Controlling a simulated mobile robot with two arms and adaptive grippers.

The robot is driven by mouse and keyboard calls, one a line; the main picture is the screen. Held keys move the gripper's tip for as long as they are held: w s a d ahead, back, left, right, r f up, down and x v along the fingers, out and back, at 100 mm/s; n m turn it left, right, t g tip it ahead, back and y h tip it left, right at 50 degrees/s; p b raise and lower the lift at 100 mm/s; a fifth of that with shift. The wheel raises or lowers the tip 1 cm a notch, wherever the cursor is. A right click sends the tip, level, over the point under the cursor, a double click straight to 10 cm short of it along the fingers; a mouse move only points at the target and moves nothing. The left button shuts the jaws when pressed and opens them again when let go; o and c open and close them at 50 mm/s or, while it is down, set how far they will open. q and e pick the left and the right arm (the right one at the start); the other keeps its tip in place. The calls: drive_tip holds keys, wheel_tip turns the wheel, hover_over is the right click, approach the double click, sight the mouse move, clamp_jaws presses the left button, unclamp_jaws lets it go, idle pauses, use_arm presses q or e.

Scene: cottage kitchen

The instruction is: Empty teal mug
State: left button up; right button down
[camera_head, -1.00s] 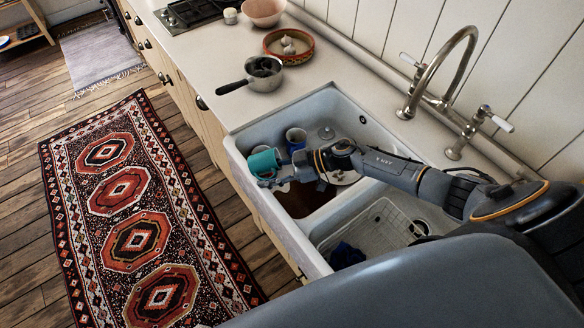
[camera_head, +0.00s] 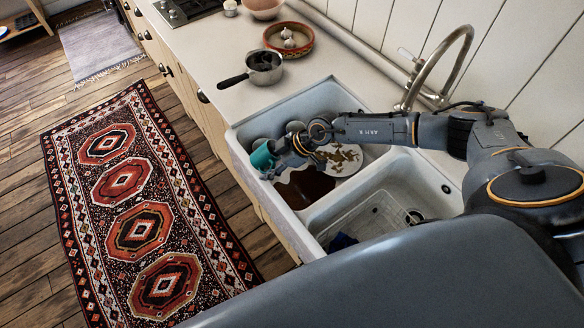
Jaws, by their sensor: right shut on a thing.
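The teal mug (camera_head: 262,158) is in my right gripper (camera_head: 280,147), above the front left part of the sink's left basin. The gripper is shut on it from the right. The mug looks tilted; I cannot see into it or tell what it holds. A dark brown patch (camera_head: 305,187) lies in the basin to the right of and below the mug; I cannot tell whether it is liquid. My left gripper is out of view.
The white double sink (camera_head: 236,146) holds a plate with brown stains (camera_head: 360,176) and another mug (camera_head: 295,127). The right basin has a wire rack (camera_head: 375,222). A saucepan (camera_head: 264,72) and a patterned bowl (camera_head: 271,40) stand on the counter. The tap (camera_head: 466,48) rises behind.

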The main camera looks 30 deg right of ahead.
drive_tip(key=shift+w+a+f+g+h, duration=0.1)
drive_tip(key=shift+a+f+g+h, duration=0.15)
drive_tip(key=shift+h, duration=0.35)
drive_tip(key=shift+w+a+r+g+h, duration=0.3)
drive_tip(key=shift+a+r+h, duration=0.2)
drive_tip(key=shift+a+h, duration=0.25)
drive_tip(key=shift+w+a+f+g+h, duration=0.1)
drive_tip(key=shift+a+f+g+h, duration=0.3)
drive_tip(key=shift+h, duration=0.45)
drive_tip(key=shift+w+a+r+g+h+b, duration=0.1)
drive_tip(key=shift+w+a+g+h+b, duration=0.2)
drive_tip(key=shift+a+h, duration=0.45)
drive_tip(key=shift+w+a+g+h+b, duration=0.1)
drive_tip(key=shift+w+a+g+h, duration=0.2)
drive_tip(key=shift+h, duration=0.85)
drive_tip(key=shift+s, duration=0.1)
